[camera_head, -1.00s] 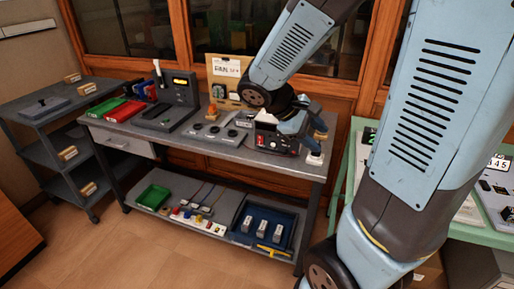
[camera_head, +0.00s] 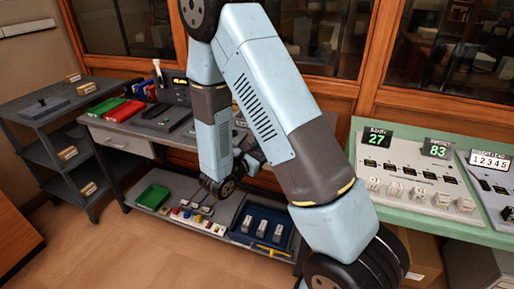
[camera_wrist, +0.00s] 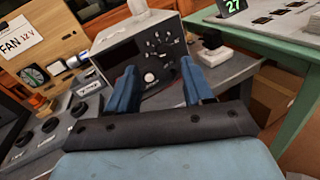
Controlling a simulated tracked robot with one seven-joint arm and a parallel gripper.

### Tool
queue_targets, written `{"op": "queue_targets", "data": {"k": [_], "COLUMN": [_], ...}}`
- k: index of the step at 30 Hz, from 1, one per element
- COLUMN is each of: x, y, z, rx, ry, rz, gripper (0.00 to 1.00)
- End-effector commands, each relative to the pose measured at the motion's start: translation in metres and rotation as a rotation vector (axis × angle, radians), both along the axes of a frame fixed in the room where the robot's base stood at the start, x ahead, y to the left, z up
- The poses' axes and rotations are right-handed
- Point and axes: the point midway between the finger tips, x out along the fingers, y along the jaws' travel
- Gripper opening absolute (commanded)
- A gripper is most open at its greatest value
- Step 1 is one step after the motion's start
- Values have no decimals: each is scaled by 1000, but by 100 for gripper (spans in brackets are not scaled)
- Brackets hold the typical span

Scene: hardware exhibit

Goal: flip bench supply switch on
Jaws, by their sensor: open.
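I cannot tell which small part is the switch. My gripper (camera_wrist: 158,67) is open and empty, its two blue fingers apart in front of the panel, with the panel showing between them. I cannot tell whether they touch it. In the head view my arm hides most of the supply.
A "FAN 12V" sign board (camera_wrist: 22,45) stands left of the supply, with dark-knobbed modules (camera_wrist: 48,125) before it. A green table (camera_head: 440,222) with counters stands further right. A blue tray (camera_head: 262,222) is on the lower shelf.

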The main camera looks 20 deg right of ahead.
Motion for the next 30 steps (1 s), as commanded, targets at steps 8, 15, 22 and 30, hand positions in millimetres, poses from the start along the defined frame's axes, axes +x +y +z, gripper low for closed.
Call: {"op": "queue_targets", "data": {"k": [8,15,22,30], "x": [14,18,39,77], "y": [49,61,45,18], "z": [-61,-79,-78,-78], "rx": [-106,-129,-129,-128], "ry": [79,98,98,96], "rz": [256,331,330,329], "gripper": [51,51,51,51]}}
